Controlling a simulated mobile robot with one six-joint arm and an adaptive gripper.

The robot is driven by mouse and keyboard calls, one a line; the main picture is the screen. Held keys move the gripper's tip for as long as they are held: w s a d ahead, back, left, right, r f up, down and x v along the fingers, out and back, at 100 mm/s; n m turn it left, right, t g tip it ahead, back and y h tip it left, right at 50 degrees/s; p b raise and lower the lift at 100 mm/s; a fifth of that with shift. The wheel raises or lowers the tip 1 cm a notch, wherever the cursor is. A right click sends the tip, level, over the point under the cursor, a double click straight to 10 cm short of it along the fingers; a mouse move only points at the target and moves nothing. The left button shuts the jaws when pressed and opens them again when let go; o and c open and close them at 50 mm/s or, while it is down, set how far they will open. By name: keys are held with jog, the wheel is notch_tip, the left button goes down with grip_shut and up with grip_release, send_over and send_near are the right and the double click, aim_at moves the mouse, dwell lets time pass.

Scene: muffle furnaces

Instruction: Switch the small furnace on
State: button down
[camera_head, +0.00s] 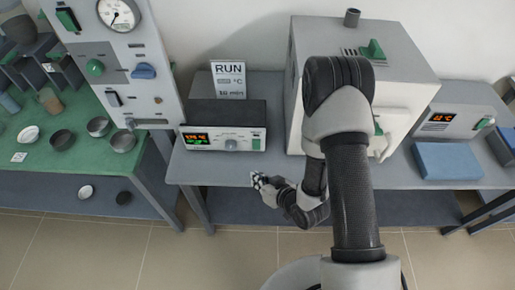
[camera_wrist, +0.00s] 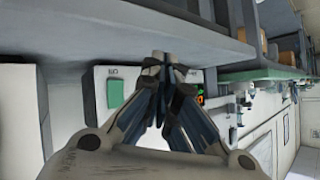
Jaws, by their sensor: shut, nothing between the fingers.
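A control box (camera_head: 225,140) with a black top, a lit display, a knob and a green switch (camera_head: 256,143) stands on the grey bench. In the wrist view a green switch (camera_wrist: 115,92) sits on a pale panel, left of my fingers, and part of a lit display shows to their right. A white furnace (camera_head: 305,70) stands right of the box, partly hidden by my arm. I cannot tell whether it is the small one. My gripper (camera_head: 259,180) is shut and empty at the bench's front edge, below the box; its fingertips (camera_wrist: 165,58) meet and appear apart from the switch.
A RUN sign (camera_head: 229,79) stands behind the box. To the right are another unit (camera_head: 450,121) with a lit display and green switch, and a blue block (camera_head: 447,161). A green-topped table (camera_head: 65,165) with dishes and a gauge panel (camera_head: 120,60) stand at left.

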aim_at(256, 145)
jog(key=shift+w+d+f, duration=0.1)
jog(key=shift+w+f, duration=0.1)
jog(key=shift+w, duration=1.25)
jog(key=shift+w+d+f, duration=0.1)
jog(key=shift+w+f, duration=0.05)
jog(key=shift+w, duration=1.35)
jog(key=shift+w+f, duration=0.2)
jog(key=shift+w, duration=1.25)
jog(key=shift+w+b, duration=0.3)
jog(key=shift+w, duration=0.1)
jog(key=shift+w+f, duration=0.1)
jog(key=shift+w, duration=0.2)
jog(key=shift+s, duration=0.15)
jog(key=shift+s, duration=0.6)
